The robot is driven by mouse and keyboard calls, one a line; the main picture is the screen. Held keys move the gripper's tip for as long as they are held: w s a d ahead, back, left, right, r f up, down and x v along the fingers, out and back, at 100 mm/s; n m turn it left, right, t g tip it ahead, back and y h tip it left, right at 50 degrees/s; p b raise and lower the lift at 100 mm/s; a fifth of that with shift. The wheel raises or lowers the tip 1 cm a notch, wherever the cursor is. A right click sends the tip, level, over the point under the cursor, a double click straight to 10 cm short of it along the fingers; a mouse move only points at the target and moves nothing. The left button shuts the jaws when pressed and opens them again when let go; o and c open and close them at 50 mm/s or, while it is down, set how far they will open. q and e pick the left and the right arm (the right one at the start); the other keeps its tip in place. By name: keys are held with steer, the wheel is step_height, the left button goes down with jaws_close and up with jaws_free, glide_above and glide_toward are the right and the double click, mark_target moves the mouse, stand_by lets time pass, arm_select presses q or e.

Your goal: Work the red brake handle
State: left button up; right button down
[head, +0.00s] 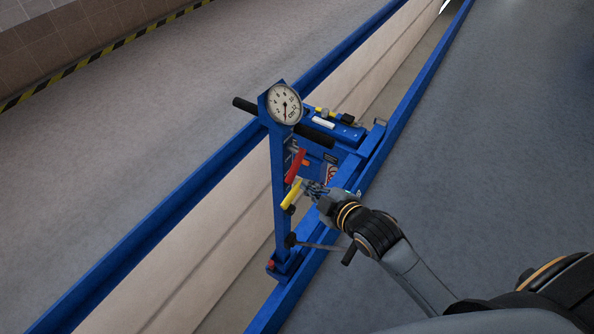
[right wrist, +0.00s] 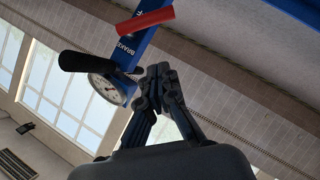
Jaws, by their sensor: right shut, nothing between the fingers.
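The red brake handle (head: 295,166) sits on the front of the blue jack's upright post (head: 279,180), above a yellow handle (head: 291,195). In the right wrist view the red handle (right wrist: 145,22) slants across a blue bar marked with "BRAKE" lettering. My right gripper (head: 309,187) is close to the yellow handle, a little below and right of the red one. In the right wrist view its fingers (right wrist: 158,72) are shut together, with nothing between them, and appear apart from the red handle. My left gripper is not in view.
A round gauge (head: 285,104) tops the post, with a black grip bar (head: 245,105) beside it. The jack sits across two blue rails (head: 425,80) over a pit (head: 375,72). Grey floor (head: 500,130) to the right is clear.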

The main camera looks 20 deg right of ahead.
steer(key=w+f, duration=0.5)
steer(key=w, duration=0.4)
steer(key=shift+a+f+p, duration=0.15)
steer(key=shift+f+p, duration=0.2)
